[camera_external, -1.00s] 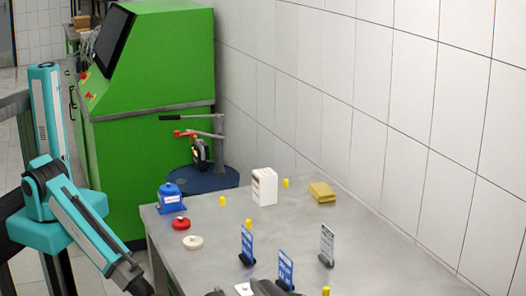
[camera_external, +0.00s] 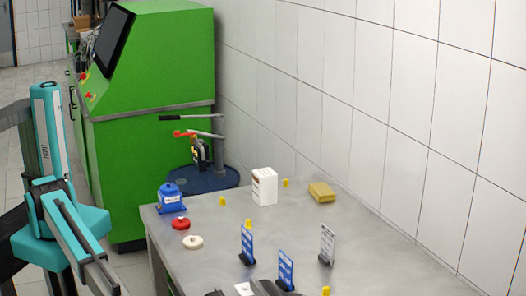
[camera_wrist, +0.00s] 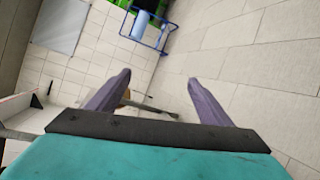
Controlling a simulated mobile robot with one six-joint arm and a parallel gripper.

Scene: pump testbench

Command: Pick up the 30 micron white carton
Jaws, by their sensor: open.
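A white carton (camera_external: 264,187) stands upright at the back of the grey table (camera_external: 215,255) in the external view. Its side print is too small to read. My arm is at the left, and my gripper is out of the external view. In the wrist view my gripper (camera_wrist: 160,95) is open, with two purple fingers spread apart and nothing held between them. The carton is not seen in the wrist view.
A blue container (camera_external: 170,198), a red disc (camera_external: 181,223) and a cream disc (camera_external: 193,242) sit left of the carton. A yellow block (camera_external: 321,192) lies to its right. Small blue signs (camera_external: 285,268) stand in front. A green machine (camera_external: 155,110) is behind.

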